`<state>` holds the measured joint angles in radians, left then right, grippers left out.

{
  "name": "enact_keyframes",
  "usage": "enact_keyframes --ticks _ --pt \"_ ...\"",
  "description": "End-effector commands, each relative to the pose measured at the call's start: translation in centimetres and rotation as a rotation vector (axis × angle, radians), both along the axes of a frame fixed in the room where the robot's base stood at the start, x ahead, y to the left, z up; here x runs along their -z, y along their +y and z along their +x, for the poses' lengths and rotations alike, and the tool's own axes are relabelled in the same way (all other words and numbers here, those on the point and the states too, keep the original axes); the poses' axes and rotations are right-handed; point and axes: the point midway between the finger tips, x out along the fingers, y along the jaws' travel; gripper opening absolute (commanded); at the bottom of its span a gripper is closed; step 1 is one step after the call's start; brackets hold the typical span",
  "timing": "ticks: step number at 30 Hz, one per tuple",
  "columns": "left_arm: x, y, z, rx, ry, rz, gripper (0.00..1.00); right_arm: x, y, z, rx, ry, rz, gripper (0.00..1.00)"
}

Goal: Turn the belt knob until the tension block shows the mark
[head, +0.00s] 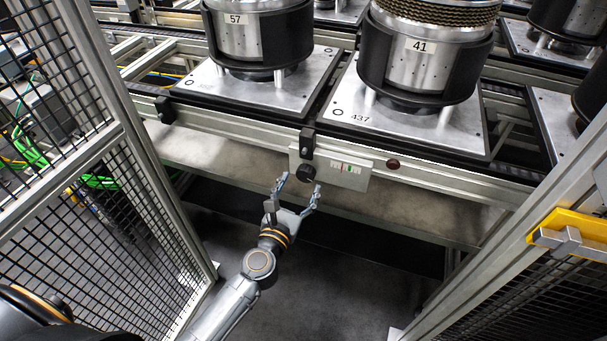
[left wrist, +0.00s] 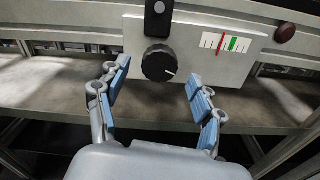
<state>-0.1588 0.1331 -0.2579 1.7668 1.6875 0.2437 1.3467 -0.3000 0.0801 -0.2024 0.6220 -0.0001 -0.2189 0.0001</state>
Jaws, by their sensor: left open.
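The belt knob (head: 306,173) is black and round, on a pale panel (head: 343,182) on the conveyor's front rail. In the left wrist view the knob (left wrist: 159,63) has a white pointer line aimed right and slightly down. The red line stands left of the green band. My left gripper (head: 297,187) is open just in front of the knob; its blue-padded fingers (left wrist: 156,88) stand either side and below, apart from it. My right gripper is not in view.
A black bracket (head: 307,142) sits right above the knob, and a dark red button (head: 393,164) is on the rail to the right. Pallets with clutches 57 (head: 240,38) and 41 (head: 415,65) stand above. Mesh fencing (head: 95,170) flanks my arm at left.

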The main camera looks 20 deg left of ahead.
Motion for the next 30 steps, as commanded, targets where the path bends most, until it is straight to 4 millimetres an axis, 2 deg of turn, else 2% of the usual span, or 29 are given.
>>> enact_keyframes --ticks 3,6,17,18,26,30 --pt "-0.1 -0.1 1.9 0.000 -0.002 0.001 0.67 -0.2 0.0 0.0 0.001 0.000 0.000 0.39" --pt "0.0 -0.1 2.8 0.001 -0.001 0.001 0.67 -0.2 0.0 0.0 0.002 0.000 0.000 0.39" --pt "0.0 -0.2 3.4 0.001 0.000 0.000 0.67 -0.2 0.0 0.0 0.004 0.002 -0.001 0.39" --pt "0.0 -0.1 3.4 0.001 0.000 0.001 0.65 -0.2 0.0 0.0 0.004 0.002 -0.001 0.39" --pt "0.0 -0.1 3.4 0.001 0.000 0.001 0.13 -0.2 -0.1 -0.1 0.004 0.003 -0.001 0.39" --pt "0.0 -0.1 3.4 0.001 0.000 0.003 0.13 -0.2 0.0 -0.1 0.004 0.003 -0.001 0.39"
